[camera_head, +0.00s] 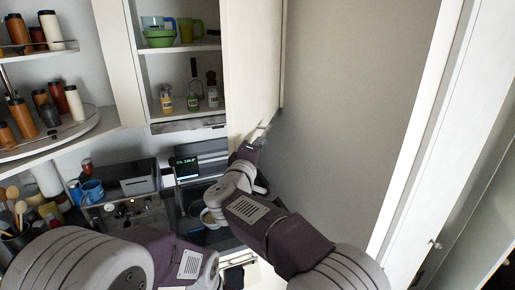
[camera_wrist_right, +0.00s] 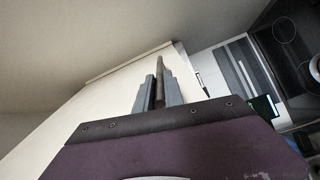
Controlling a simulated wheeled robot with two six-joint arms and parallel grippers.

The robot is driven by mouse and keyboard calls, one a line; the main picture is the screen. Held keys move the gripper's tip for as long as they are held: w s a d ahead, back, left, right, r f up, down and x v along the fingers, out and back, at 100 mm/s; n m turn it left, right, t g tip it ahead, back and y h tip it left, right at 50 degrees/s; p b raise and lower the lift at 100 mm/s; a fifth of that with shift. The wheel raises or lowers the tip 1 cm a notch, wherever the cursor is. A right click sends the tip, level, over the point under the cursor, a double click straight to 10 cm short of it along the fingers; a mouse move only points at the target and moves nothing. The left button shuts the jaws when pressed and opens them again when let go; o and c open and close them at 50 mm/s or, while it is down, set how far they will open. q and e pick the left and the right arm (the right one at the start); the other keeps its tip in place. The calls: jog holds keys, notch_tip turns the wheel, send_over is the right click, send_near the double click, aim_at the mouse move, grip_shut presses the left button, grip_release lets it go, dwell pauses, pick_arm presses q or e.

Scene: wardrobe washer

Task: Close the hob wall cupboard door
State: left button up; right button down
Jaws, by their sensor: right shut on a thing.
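The hob wall cupboard (camera_head: 180,92) is open at the upper middle of the head view, with its shelves showing. Its white door (camera_head: 252,60) stands swung out on the cupboard's right side. My right gripper (camera_head: 260,134) is at the lower end of the door. In the right wrist view, the two grey fingers of my right gripper (camera_wrist_right: 158,92) are shut on a thin brownish handle (camera_wrist_right: 158,76) against the pale door (camera_wrist_right: 105,92). My left arm shows at the bottom left of the head view, but I cannot make out its gripper.
Green cups and a bowl (camera_head: 160,38) and small bottles (camera_head: 192,102) stand inside the cupboard. Rounded shelves with jars (camera_head: 73,103) are at the left. A hob area with a toaster (camera_head: 139,185) and a dark screen (camera_head: 184,167) lies below. Bare wall (camera_head: 345,100) is right of the door.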

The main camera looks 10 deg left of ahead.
jog(key=c, duration=1.5)
grip_release()
jog(key=shift+a, duration=0.15)
pick_arm(q)
jog(key=shift+w+a, duration=0.1)
pick_arm(e)
jog(key=shift+o, duration=0.2)
jog(key=shift+w, duration=0.15)
